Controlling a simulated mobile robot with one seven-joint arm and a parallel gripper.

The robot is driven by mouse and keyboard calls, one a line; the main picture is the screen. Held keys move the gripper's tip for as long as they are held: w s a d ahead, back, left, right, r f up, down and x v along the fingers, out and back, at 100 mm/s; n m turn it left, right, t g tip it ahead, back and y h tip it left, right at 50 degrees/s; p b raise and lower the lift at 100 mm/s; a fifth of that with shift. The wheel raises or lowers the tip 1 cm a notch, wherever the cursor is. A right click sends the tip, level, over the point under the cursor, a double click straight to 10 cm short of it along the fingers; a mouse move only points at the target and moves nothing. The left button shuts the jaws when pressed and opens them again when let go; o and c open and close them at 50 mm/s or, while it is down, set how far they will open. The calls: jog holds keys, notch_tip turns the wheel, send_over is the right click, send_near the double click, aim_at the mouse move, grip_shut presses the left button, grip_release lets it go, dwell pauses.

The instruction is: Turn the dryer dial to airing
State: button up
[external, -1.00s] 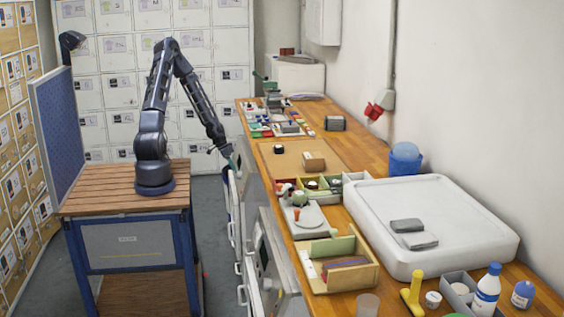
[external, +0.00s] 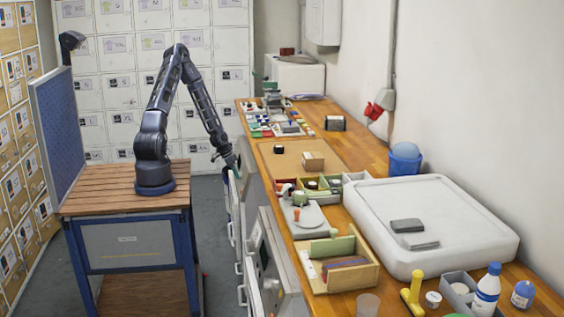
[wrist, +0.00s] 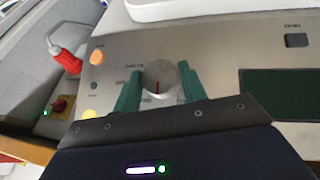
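The dial (wrist: 160,80) is a round silvery knob with a red mark, on a grey metal panel (wrist: 215,50) in the wrist view. In the external view my gripper (external: 233,163) is low at the counter's front, and the dial is hidden there.
The panel also has an orange button (wrist: 97,57), a yellow button (wrist: 89,114) and a dark green display (wrist: 277,83). A red plug-like part (wrist: 67,60) is at the left. The wooden counter (external: 375,155) carries several trays and boxes. Grey floor lies between my stand and the counter.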

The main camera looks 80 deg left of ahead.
jog(key=shift+c, duration=1.2)
jog(key=shift+a+h, duration=0.1)
jog(key=shift+h, duration=0.3)
jog(key=n+h, duration=0.1)
jog(key=n+t+h, duration=0.1)
jog(key=shift+a+f+h, duration=0.1)
jog(key=shift+a+h, duration=0.1)
jog(key=shift+h, duration=0.2)
jog(key=shift+f+n+t+h, duration=0.1)
jog(key=shift+n+t+h, duration=0.4)
jog(key=shift+n+h, duration=0.75)
jog(key=shift+s, duration=0.1)
jog(key=o, duration=1)
jog(key=shift+c, duration=0.2)
